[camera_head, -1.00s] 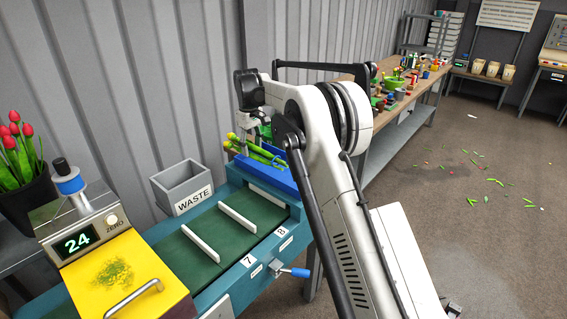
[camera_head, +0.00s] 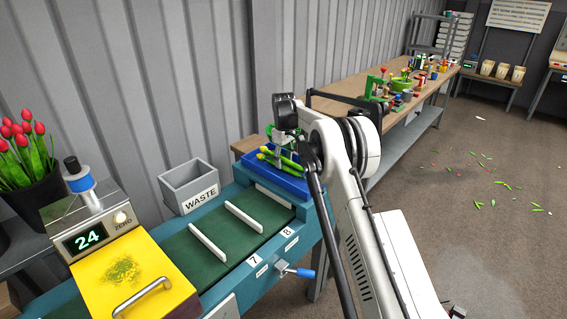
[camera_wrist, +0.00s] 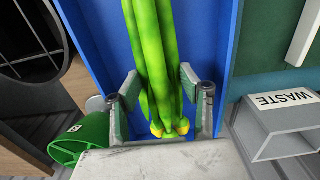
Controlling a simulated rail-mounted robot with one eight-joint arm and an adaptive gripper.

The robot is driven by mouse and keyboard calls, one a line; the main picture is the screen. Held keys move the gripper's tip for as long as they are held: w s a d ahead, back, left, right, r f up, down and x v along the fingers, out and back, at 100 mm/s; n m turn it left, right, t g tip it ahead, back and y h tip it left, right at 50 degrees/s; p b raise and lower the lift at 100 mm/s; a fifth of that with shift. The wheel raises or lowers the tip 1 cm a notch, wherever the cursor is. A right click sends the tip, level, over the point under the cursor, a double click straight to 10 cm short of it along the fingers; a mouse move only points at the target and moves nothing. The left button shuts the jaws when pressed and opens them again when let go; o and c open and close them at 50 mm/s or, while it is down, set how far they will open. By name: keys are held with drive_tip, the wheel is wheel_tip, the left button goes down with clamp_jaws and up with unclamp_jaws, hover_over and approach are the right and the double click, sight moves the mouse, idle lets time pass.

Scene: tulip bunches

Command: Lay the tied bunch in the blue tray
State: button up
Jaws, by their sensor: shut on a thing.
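The bunch (camera_head: 284,160) has long green stems and yellow tips. My gripper (camera_head: 285,138) is shut on it, over the blue tray (camera_head: 292,187) at the far end of the green belt. In the wrist view the bunch (camera_wrist: 155,50) runs lengthwise between the two grey fingers of my gripper (camera_wrist: 163,100), with its yellow-orange tips near the palm. The blue tray (camera_wrist: 95,50) lies behind it, with walls on both sides. I cannot tell whether the stems touch the tray floor. The tie is not visible.
A grey WASTE bin (camera_head: 190,186) stands beside the belt (camera_head: 215,245) with its white dividers; it also shows in the wrist view (camera_wrist: 285,125). A green cylinder (camera_wrist: 80,140) is beside the tray. A scale (camera_head: 125,265) reads 24. A cluttered workbench (camera_head: 395,95) stands beyond.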

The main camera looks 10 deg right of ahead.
drive_tip(key=shift+f, duration=0.55)
drive_tip(key=shift+f, duration=0.15)
drive_tip(key=o, duration=1.2)
